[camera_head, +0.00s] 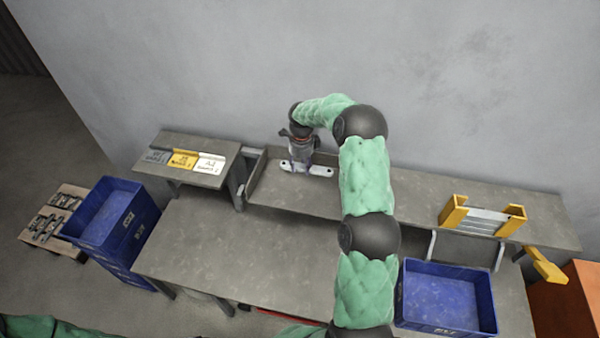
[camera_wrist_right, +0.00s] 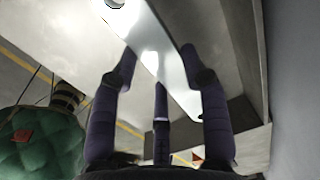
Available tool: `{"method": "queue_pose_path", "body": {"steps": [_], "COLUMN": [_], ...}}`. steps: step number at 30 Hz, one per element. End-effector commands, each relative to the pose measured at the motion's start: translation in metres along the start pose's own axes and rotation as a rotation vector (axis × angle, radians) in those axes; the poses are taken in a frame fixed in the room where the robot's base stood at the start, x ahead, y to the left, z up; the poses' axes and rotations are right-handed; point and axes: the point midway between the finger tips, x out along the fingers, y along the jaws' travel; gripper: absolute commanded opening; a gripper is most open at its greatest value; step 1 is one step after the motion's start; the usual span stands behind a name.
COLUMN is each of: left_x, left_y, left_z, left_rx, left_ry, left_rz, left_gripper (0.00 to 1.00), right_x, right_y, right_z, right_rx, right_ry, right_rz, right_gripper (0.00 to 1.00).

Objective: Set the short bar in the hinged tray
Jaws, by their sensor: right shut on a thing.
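My right gripper (camera_head: 302,160) points down at the back shelf and is shut on a pale metal bar, the short bar (camera_head: 320,171). The bar sticks out on both sides of the fingers and has a hole near an end. In the right wrist view the shiny bar (camera_wrist_right: 150,50) lies between the dark fingers. The bar is over a shallow grey tray (camera_head: 285,200) with raised walls, which looks like the hinged tray; I cannot tell whether it touches the tray floor. My right arm hides the tray's right end. My left gripper is out of view.
A yellow-ended rack (camera_head: 453,214) is on the shelf at right. Blue crates stand at left (camera_head: 120,225) and right (camera_head: 445,325). The lower bench (camera_head: 230,260) is mostly clear.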

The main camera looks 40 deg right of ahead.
Motion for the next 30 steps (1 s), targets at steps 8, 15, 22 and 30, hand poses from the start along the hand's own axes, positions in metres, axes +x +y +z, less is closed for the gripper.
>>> {"method": "queue_pose_path", "body": {"steps": [8,15,22,30], "left_x": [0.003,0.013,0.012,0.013], "left_y": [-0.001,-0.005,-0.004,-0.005], "left_z": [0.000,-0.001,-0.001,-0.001], "left_rx": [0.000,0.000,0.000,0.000], "left_ry": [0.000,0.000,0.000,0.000], "left_rz": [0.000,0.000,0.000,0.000], "left_gripper": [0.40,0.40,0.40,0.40], "right_x": [0.012,0.041,0.041,0.043], "right_y": [-0.008,-0.008,-0.008,-0.007], "right_z": [0.007,0.006,0.006,0.006], "right_rx": [-0.001,-0.001,-0.001,-0.001], "right_ry": [-0.001,-0.001,-0.001,0.000], "right_rz": [-0.001,-0.001,-0.002,-0.001], "right_gripper": [0.03,0.03,0.03,0.69]}}
